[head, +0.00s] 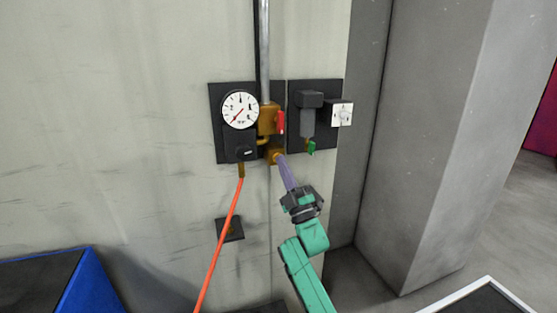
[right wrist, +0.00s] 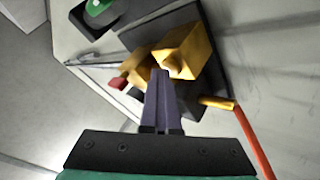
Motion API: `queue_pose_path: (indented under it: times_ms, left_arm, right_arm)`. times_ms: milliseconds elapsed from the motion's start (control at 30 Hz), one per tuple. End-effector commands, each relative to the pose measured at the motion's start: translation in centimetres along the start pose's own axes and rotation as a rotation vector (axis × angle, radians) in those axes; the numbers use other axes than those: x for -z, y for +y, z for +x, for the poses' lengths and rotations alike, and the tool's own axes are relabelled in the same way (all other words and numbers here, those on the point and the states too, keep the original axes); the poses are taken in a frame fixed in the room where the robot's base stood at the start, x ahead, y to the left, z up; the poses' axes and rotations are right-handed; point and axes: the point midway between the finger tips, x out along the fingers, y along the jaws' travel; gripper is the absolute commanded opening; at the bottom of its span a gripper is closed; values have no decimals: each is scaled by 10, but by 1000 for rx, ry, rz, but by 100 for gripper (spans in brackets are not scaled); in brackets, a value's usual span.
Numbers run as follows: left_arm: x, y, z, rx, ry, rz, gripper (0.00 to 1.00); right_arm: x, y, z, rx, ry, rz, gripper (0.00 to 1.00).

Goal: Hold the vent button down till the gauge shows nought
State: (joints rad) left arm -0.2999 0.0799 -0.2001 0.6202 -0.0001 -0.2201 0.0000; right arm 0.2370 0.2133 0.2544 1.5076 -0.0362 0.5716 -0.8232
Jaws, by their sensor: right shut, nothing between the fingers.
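The round white gauge (head: 240,109) hangs on a dark wall plate; its red needle points to the lower left, and its figures are too small to read surely. Below the red-handled valve is a brass block (head: 272,153), also in the right wrist view (right wrist: 195,52). A round brass knob, seemingly the vent button (right wrist: 173,65), sticks out of it. My right gripper (head: 281,158) is shut and empty. Its purple fingertips (right wrist: 158,73) are at the button's face and partly cover it; I cannot tell whether they touch or press it. My left gripper is out of view.
A red valve handle (head: 280,122) is just above my fingertips. An orange hose (head: 222,243) hangs from under the gauge. A dark filter unit (head: 308,116) with a green tap (head: 311,148) is to the right, beside a white switch box (head: 341,113). A grey pillar (head: 419,140) stands further right.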

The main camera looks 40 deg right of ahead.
Motion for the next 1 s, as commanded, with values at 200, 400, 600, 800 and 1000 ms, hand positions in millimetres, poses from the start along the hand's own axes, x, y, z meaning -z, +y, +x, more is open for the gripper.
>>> queue_pose_path:
  times_ms: [200, 400, 600, 800, 1000]
  left_arm:
    - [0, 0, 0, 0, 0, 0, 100]
    - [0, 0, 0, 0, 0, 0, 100]
    - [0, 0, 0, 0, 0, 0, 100]
    - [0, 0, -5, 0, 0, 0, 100]
    - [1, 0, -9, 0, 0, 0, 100]
  right_arm:
    - [0, 0, 0, 2, -2, 0, 0]
    - [0, -1, 0, 2, -2, 0, 0]
    - [0, -1, 0, 2, -2, 0, 0]
    - [4, 3, -5, 2, -2, 2, 0]
    - [8, 8, -13, 2, -2, 1, 0]
